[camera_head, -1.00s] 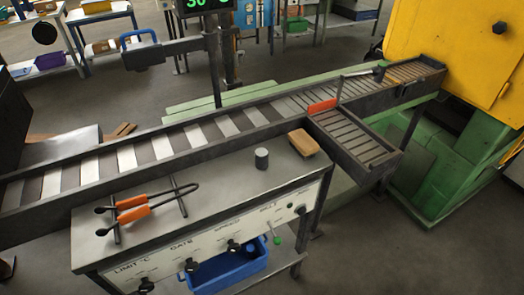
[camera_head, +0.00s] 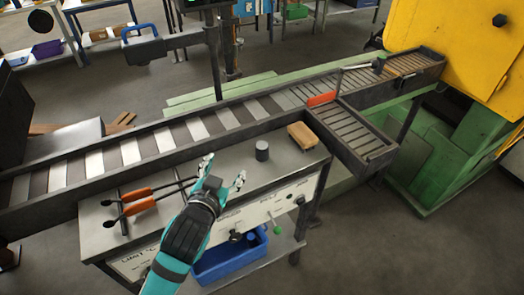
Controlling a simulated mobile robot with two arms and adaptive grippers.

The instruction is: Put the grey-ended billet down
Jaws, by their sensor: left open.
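A short dark grey cylinder (camera_head: 262,151) stands upright on the grey bench top (camera_head: 262,179). I cannot tell whether it is the grey-ended billet; no other billet shows clearly. My left gripper (camera_head: 224,171) comes in from the bottom and is over the bench, to the left of the cylinder and apart from it. Its fingers are spread and nothing shows between them. Tongs with orange handles (camera_head: 140,205) lie on a rack on the bench, and their far ends come close to my left gripper in the picture. My right gripper is out of view.
A slatted conveyor (camera_head: 165,142) runs behind the bench towards a yellow machine (camera_head: 450,45). A side chute (camera_head: 352,135) branches off beside an orange gate (camera_head: 321,99). A tan block (camera_head: 302,135) lies right of the cylinder. A blue bin (camera_head: 225,263) sits below the bench.

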